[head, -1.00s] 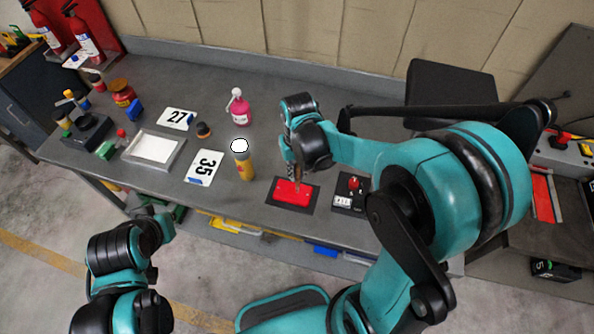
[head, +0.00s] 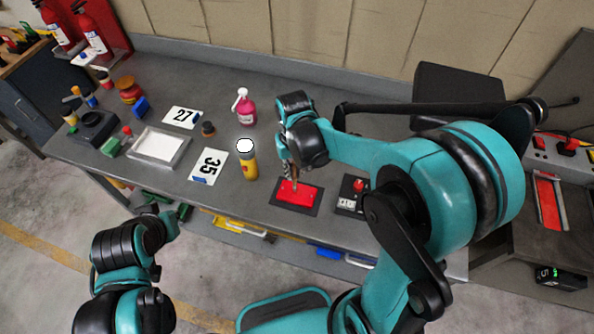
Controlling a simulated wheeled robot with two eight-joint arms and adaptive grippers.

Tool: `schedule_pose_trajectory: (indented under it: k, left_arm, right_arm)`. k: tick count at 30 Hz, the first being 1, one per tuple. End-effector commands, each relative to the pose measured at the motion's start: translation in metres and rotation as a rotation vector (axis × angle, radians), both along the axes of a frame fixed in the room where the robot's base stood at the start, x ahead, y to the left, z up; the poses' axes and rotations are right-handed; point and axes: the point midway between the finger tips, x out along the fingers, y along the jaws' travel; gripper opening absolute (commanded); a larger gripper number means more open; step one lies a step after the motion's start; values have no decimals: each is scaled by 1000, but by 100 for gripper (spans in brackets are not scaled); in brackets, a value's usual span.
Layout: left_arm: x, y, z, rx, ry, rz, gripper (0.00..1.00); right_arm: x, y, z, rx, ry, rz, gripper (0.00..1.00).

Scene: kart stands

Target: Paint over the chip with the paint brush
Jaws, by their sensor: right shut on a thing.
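A red panel (head: 305,197) lies on a dark mat (head: 276,199) near the front edge of the bench. A few small pale marks show on the panel, but I cannot tell which is the chip. My right gripper (head: 291,172) points down over the panel. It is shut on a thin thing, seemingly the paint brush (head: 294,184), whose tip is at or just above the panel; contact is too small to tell. My left arm is at the lower left, below the bench edge, and its gripper fingers cannot be made out.
A yellow bottle with a white top (head: 250,168) stands left of the panel. A pink spray bottle (head: 246,108) is behind. Plates 35 (head: 208,165) and 27 (head: 182,117), and a white tray (head: 184,150), lie left. A small box with a red button (head: 350,197) is right of the mat.

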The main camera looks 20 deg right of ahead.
Motion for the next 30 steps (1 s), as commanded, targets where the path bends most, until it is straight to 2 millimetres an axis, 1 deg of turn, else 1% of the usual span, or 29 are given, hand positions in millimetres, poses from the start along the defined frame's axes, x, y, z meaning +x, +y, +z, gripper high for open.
schedule_pose_trajectory:
  k: [5,14,25,30]
  left_arm:
    - [0,0,0,0,0,0,0]
    - [0,0,0,0,0,0,0]
    - [0,0,-1,0,0,0,0]
    - [0,0,-1,0,0,0,0]
  right_arm:
    - [3,5,1,0,0,1,0]
    - [3,5,1,-1,1,0,0]
    - [-4,-6,0,-1,1,-1,0]
    - [-5,-8,0,-1,1,0,0]
